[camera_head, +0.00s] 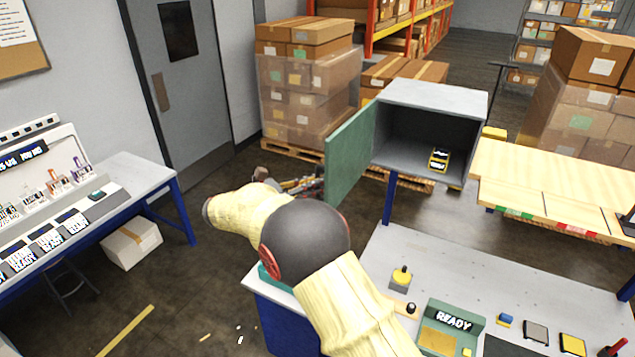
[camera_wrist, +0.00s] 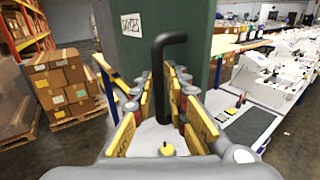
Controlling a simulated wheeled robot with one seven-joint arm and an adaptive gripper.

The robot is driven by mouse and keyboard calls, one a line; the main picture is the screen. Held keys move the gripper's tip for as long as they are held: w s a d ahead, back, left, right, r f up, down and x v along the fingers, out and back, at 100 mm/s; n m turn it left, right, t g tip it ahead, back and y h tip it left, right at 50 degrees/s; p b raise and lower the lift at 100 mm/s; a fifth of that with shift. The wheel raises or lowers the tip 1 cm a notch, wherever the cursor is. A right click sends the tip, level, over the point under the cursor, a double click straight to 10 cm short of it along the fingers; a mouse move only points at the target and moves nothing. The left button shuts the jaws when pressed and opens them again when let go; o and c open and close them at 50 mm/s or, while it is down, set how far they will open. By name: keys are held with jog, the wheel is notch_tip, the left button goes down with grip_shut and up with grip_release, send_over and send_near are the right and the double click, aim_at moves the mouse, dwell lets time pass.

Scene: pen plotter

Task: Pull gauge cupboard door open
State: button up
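The gauge cupboard (camera_head: 432,94) is a grey box on a blue post, and its green door (camera_head: 350,155) stands wide open, swung out to the left. In the wrist view the green door (camera_wrist: 190,50) fills the upper middle, with a black bar handle (camera_wrist: 168,85) on it. My gripper (camera_wrist: 160,100) has its yellow-padded fingers on either side of the handle. They look open, with gaps beside the bar; contact at the tips is unclear. In the head view my gripper (camera_head: 308,184) is beside the door's left face, partly hidden by my arm.
A yellow-and-black item (camera_head: 438,160) sits inside the cupboard. A grey workbench (camera_head: 460,270) with several devices lies below right, and a wooden-topped table (camera_head: 550,185) stands right of the cupboard. Stacked cartons (camera_head: 305,85) stand behind.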

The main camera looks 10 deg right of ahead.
jog(key=v, duration=1.2)
